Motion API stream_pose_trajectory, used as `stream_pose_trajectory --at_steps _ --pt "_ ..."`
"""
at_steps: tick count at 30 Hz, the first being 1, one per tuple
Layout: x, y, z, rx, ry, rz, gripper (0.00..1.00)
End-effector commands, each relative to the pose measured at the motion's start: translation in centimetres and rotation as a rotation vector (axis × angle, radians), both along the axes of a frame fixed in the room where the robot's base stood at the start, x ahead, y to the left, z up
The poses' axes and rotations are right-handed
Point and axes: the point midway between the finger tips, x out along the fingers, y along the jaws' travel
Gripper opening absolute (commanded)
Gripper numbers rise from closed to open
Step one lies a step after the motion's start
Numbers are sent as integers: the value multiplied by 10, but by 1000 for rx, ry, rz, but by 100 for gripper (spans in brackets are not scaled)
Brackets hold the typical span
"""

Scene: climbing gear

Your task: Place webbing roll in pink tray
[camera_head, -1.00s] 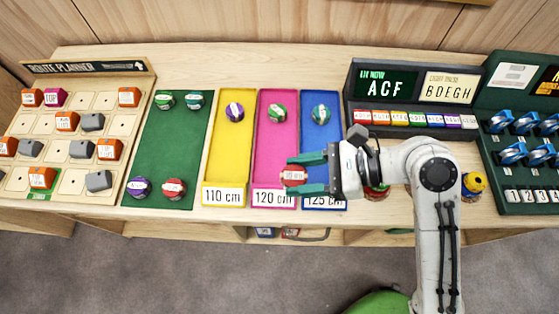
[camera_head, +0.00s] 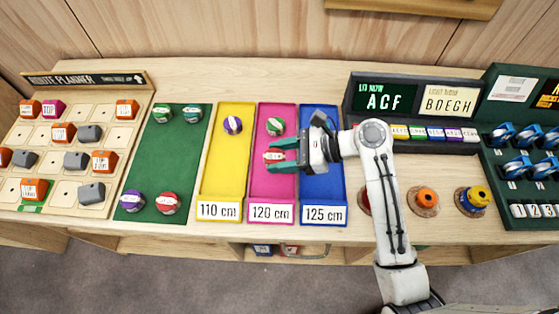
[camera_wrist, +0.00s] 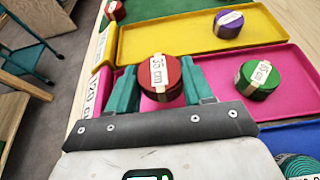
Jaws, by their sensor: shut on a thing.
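A red webbing roll (camera_wrist: 160,84) with a white length label shows in the wrist view, between the teal fingers of my gripper (camera_wrist: 160,86). My gripper (camera_head: 274,156) is shut on it and holds it over the pink tray (camera_head: 271,186). In the head view only the roll's front (camera_head: 270,157) shows past the fingertips. The pink tray, labelled 120 cm, also shows in the wrist view (camera_wrist: 298,74). A green webbing roll (camera_head: 275,126) lies in its back part, just behind my gripper and apart from the held roll. The gap beneath the held roll cannot be judged.
The yellow tray (camera_head: 226,180) holds a purple roll (camera_head: 232,125). The blue tray (camera_head: 322,187) lies partly under my gripper. Rolls rest on the green mat (camera_head: 156,158) to the left. The front half of the pink tray is clear.

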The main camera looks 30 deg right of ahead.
Motion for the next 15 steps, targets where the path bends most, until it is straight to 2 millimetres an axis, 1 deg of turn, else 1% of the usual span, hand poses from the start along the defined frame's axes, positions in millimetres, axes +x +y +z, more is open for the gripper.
stream_pose_trajectory --at_steps 5,10,15 --pt "9 -3 -12 1 1 -1 21" --pt "8 -2 -35 2 2 -1 21" --pt "8 -2 -40 -1 -1 -1 21"
